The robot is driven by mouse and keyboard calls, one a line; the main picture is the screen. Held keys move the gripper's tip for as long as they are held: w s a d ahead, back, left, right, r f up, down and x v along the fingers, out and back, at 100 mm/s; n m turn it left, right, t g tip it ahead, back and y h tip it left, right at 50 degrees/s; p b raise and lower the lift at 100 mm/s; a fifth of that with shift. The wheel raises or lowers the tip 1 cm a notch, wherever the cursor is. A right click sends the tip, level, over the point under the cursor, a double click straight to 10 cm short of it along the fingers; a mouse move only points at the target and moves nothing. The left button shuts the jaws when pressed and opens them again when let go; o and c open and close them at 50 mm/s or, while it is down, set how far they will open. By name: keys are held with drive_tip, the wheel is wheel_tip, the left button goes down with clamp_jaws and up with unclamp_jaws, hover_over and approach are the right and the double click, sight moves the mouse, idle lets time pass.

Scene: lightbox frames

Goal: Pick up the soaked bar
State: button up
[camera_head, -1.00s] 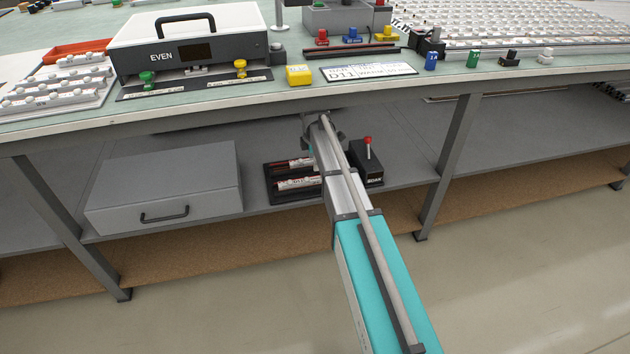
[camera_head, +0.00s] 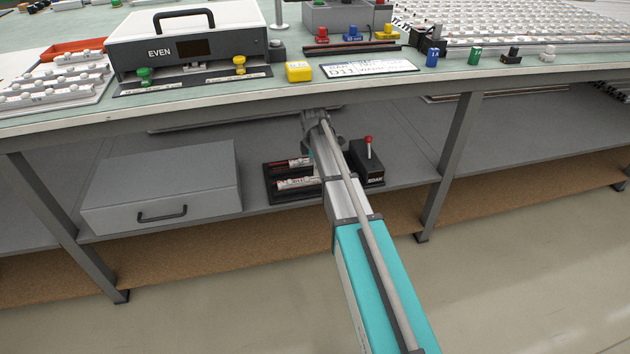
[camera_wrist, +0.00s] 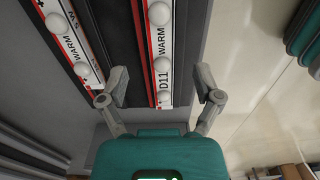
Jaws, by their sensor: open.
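Two white bars with red edges and round white knobs lie in a black tray (camera_head: 272,191) on the lower shelf, left of a dark box marked SOAK (camera_head: 371,165) with a red-knobbed lever. One bar (camera_head: 297,184) lies nearer in the head view, the other (camera_head: 289,163) behind it. In the wrist view the bar marked WARM and D11 (camera_wrist: 157,70) runs between the fingertips of my gripper (camera_wrist: 160,84), which is open and holds nothing. The second bar (camera_wrist: 72,45) is left of the fingers. My arm hides the fingers in the head view.
The tabletop (camera_head: 245,103) overhangs the shelf. A grey drawer box (camera_head: 165,180) stands left on the shelf, and a table leg (camera_head: 450,165) stands to the right. A case marked EVEN (camera_head: 190,52) stands on the table.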

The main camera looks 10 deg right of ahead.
sight(315, 180)
drive_tip(key=shift+f, duration=0.15)
drive_tip(key=shift+d+f+b, duration=0.2)
drive_tip(key=shift+f+b, duration=2.3)
drive_tip(key=shift+b, duration=0.05)
clamp_jaws()
